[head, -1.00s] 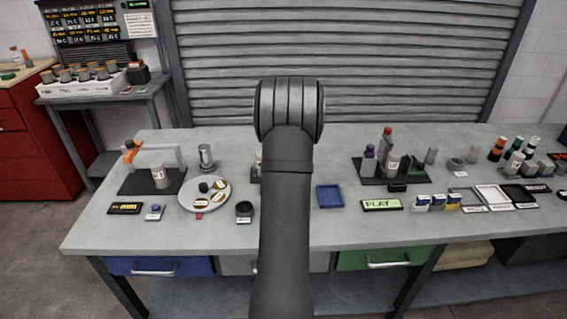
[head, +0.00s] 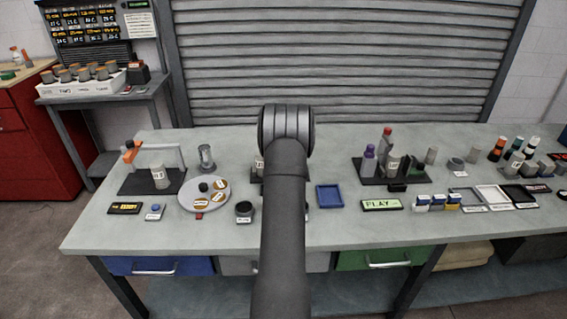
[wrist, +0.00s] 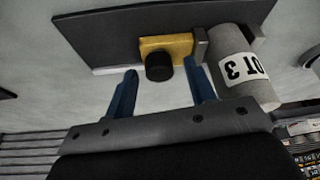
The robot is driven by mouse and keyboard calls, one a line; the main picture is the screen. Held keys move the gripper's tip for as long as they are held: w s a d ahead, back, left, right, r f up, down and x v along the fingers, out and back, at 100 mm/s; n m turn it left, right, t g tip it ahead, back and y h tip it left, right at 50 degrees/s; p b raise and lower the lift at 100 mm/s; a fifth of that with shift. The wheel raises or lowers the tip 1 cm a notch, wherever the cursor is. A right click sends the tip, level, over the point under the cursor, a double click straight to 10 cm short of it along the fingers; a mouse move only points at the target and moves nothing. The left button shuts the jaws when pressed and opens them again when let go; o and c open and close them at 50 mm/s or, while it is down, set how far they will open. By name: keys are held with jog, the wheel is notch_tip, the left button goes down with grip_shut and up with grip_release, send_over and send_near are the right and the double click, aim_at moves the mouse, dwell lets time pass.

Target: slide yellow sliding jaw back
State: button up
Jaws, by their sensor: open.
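The yellow sliding jaw (wrist: 180,46) shows in the wrist view as a yellow block with a black round knob (wrist: 159,67) on its face. It sits by a dark base plate (wrist: 110,38), with a grey block (wrist: 201,46) beside its right end. Whether the fingers reach knob depth is unclear. In the head view my arm hides the jaw and gripper.
A grey workbench (head: 120,228) carries a round turntable (head: 190,204) on the left, a blue tray (head: 329,196) right of my arm, and a dark stand with bottles (head: 381,178) further right. A shutter stands behind the bench.

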grip_shut()
jog(key=shift+d, duration=2)
grip_release()
jog(key=shift+r, duration=0.1)
jog(key=v, duration=1.7)
jog(key=x, duration=1.7)
jog(key=shift+a+f, duration=0.1)
jog(key=shift+f, duration=0.1)
jog(key=shift+a, duration=0.2)
